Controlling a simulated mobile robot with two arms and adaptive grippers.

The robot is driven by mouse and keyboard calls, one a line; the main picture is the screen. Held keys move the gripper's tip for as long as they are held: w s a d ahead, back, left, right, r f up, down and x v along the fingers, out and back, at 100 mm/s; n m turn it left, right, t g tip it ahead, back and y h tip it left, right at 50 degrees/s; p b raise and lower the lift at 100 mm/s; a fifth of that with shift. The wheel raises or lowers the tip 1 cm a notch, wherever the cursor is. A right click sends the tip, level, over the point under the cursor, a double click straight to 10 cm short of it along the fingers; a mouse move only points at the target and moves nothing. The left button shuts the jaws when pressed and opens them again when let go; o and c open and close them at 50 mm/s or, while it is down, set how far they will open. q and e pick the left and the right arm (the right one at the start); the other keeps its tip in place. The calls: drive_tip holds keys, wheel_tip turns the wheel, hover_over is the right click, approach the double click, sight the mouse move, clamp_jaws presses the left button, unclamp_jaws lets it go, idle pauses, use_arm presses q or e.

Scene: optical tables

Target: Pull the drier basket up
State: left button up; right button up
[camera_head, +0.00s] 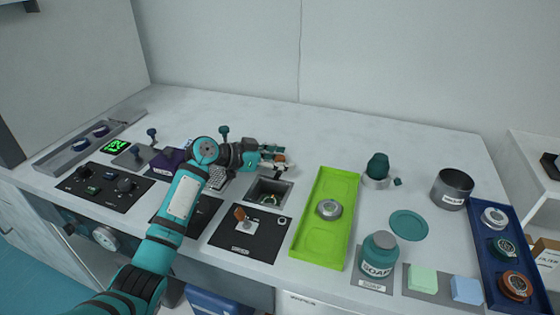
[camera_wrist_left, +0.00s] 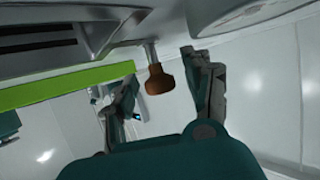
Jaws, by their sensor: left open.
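My left gripper (camera_head: 276,158) reaches over the table from the left, above and behind a square recessed well (camera_head: 268,192). Its two fingers are spread apart in the left wrist view (camera_wrist_left: 168,85). A brown knob on a thin metal stem (camera_wrist_left: 158,80) shows between the fingers, with visible room on both sides. I cannot tell whether this knob belongs to the drier basket. A grey perforated piece (camera_head: 217,180) shows partly beneath my left wrist, and my arm hides some of it. The well holds something dark with a teal-green part. My right gripper is not in view.
A black panel with an orange-brown handle (camera_head: 240,213) lies in front of the well. A bright green tray (camera_head: 316,245) with a round metal tin lies to its right. A soap jar (camera_head: 378,253) and a metal cup (camera_head: 452,188) stand farther right. The back of the table is clear.

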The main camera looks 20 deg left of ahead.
use_arm(q)
clamp_jaws()
idle(0.3)
